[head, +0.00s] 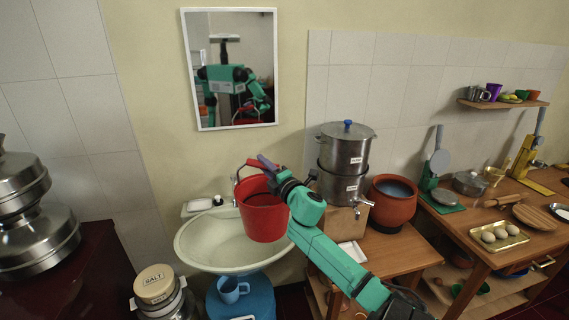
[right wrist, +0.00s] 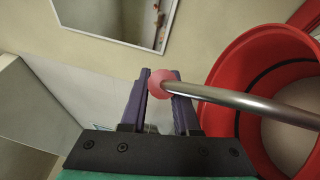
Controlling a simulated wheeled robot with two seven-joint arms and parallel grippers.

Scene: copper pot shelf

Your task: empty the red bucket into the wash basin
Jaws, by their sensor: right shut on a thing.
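The red bucket (head: 264,214) hangs in front of and above the pale green wash basin (head: 205,243), over its right part, and looks nearly upright. In the right wrist view the bucket (right wrist: 222,95) is at the right, with a greyish surface inside; I cannot tell whether it is water. My right gripper (head: 263,163) is above the bucket's rim. In the right wrist view its fingers (right wrist: 160,88) are shut on the pink grip of the bucket's metal handle (right wrist: 235,98). The basin's part behind the bucket is hidden. My left gripper is not in view.
A mirror (head: 229,70) hangs above the basin. A tap (head: 236,180) and soap dish (head: 200,204) are at its back. A blue drum (head: 258,298) with a mug (head: 229,290) is below. A steel dispenser (head: 343,165) and clay pot (head: 391,204) stand right.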

